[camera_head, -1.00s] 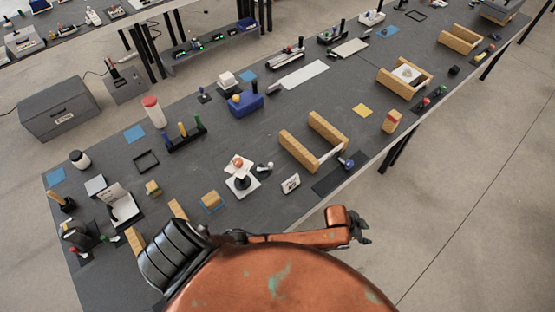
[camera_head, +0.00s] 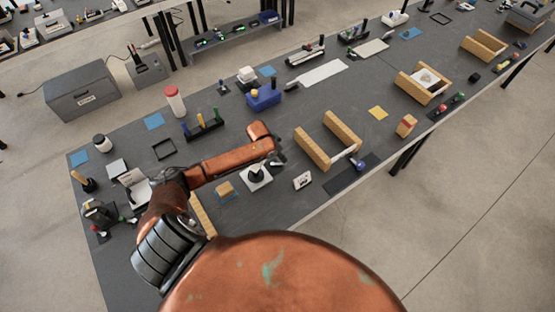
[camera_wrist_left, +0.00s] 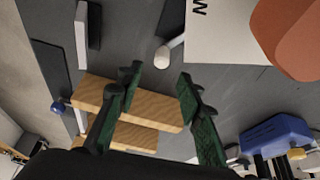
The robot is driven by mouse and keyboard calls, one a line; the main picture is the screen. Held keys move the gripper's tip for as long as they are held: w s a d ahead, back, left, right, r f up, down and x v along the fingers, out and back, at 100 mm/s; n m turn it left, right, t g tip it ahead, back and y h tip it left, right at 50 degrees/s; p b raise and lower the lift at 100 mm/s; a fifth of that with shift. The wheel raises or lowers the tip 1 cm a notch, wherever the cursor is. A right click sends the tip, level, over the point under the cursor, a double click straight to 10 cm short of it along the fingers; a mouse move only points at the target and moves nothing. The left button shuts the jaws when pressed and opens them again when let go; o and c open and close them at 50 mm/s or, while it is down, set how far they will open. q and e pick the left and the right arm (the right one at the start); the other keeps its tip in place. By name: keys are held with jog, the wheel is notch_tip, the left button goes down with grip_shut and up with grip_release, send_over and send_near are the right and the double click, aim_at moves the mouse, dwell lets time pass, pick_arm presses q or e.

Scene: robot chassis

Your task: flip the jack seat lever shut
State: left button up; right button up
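The jack seat is a white square base (camera_head: 262,185) with a black cone, in the middle of the bench in the head view. Its plate (camera_wrist_left: 222,40) with a dark letter also shows at the top of the left wrist view. The lever (camera_wrist_left: 163,56), a short white arm with a rounded pale end, sticks out from the plate. My left gripper (camera_wrist_left: 158,86) is open and empty, its green-padded fingers spread below the lever end, apart from it in the picture. In the head view my gripper (camera_head: 279,159) is partly hidden beside the seat. My right gripper is out of view.
Two wooden rails (camera_head: 345,131) stand right of the seat; they also lie behind my fingers in the wrist view (camera_wrist_left: 90,92). A white card (camera_head: 302,180) and a small wooden block (camera_head: 225,188) are near. A blue block (camera_head: 263,96) stands farther back.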

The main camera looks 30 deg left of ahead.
pick_arm(q)
jog(key=x, duration=0.7)
jog(key=shift+w+f, duration=0.1)
jog(key=shift+f, duration=0.2)
grip_shut()
